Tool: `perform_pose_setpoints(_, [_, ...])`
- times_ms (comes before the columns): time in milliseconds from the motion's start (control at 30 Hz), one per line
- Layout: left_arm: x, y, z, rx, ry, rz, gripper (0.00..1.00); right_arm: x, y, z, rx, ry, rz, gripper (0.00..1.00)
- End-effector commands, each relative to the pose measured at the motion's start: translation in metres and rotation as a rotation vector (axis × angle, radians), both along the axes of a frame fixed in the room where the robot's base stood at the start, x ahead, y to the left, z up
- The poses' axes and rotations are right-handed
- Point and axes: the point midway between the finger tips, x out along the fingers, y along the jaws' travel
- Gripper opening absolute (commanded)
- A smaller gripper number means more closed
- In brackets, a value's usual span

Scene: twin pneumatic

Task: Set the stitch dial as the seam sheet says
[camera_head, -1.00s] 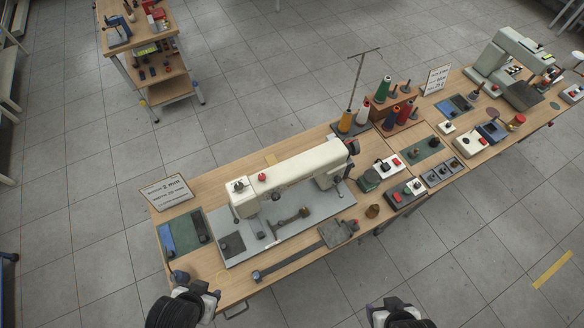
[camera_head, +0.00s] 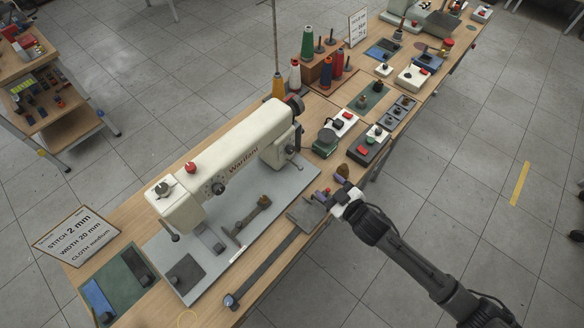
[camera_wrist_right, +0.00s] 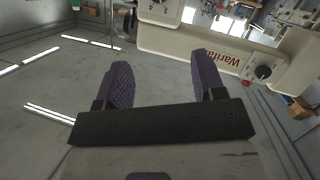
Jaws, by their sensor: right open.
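The seam sheet (camera_head: 77,236) stands at the table's left end and reads stitch 2 mm, width 20 mm, cloth medium. The cream sewing machine (camera_head: 225,160) has a dark dial on its pillar (camera_head: 289,150) and another dark knob on its arm (camera_head: 218,187). Neither dial's setting is readable in the head view. The pillar dial, with a pale pointer mark, also shows in the right wrist view (camera_wrist_right: 262,72). My right gripper (camera_head: 328,196) is open and empty, in front of the machine and apart from the dial. Its purple pads show in the right wrist view (camera_wrist_right: 160,82). My left gripper is out of view.
A grey plate (camera_head: 305,213) lies under my right gripper at the table's front edge. A green-topped device (camera_head: 325,142) and switch boxes (camera_head: 370,150) stand right of the machine. Thread spools (camera_head: 307,43) stand behind. The floor in front is clear.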

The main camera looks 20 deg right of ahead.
Motion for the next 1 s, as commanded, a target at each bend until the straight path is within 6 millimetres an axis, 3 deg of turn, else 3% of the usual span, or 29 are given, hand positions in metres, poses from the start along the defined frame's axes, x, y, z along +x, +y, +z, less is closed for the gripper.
perform_pose_setpoints(33, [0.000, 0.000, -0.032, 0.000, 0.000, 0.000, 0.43, 0.013, -0.006, -0.026, -0.014, -0.051, 0.032, 0.63])
perform_pose_setpoints(300, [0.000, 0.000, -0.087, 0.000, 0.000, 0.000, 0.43, 0.051, -0.027, -0.056, -0.036, -0.231, 0.187, 0.63])
perform_pose_setpoints(633, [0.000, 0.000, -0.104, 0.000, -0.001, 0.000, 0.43, 0.068, -0.034, -0.061, -0.043, -0.296, 0.255, 0.63])
perform_pose_setpoints(1000, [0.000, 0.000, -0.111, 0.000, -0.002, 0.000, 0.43, 0.122, -0.004, -0.060, -0.043, -0.297, 0.255, 0.63])
